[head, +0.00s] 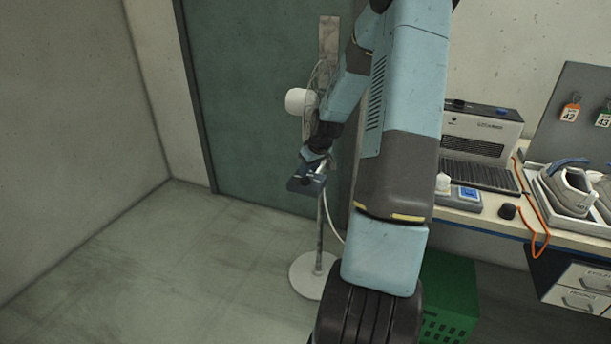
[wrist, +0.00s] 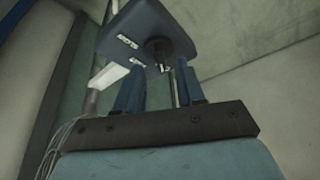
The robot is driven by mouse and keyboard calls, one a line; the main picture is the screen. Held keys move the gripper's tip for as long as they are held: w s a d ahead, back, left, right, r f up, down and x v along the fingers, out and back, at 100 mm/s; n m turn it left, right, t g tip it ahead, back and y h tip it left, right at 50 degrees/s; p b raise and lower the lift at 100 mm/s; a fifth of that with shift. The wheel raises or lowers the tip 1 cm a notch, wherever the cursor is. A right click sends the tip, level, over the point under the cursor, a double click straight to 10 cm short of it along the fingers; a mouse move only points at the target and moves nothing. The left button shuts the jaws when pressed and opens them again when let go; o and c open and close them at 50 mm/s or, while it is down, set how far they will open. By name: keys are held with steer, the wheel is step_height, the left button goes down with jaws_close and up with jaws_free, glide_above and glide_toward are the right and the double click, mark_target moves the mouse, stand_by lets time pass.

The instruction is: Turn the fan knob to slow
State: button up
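The fan stands in front of the dark green door, with a white motor housing (head: 298,101), a thin pole and a round white base (head: 312,276). Its dark blue control box (head: 303,186) is on the pole, and it fills the upper middle of the wrist view (wrist: 135,28) with white lettering. The dark round fan knob (wrist: 159,49) sticks out of the box, with a small pale mark near it. My gripper (wrist: 161,66) is open, its two blue fingers on either side of the knob's line. I cannot tell whether they touch it. The knob's setting is not readable.
The floor (head: 190,270) to the left is clear.

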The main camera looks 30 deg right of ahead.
mark_target(307, 177)
steer(key=shift+x, duration=1.8)
jaws_close()
steer(key=shift+a, duration=0.15)
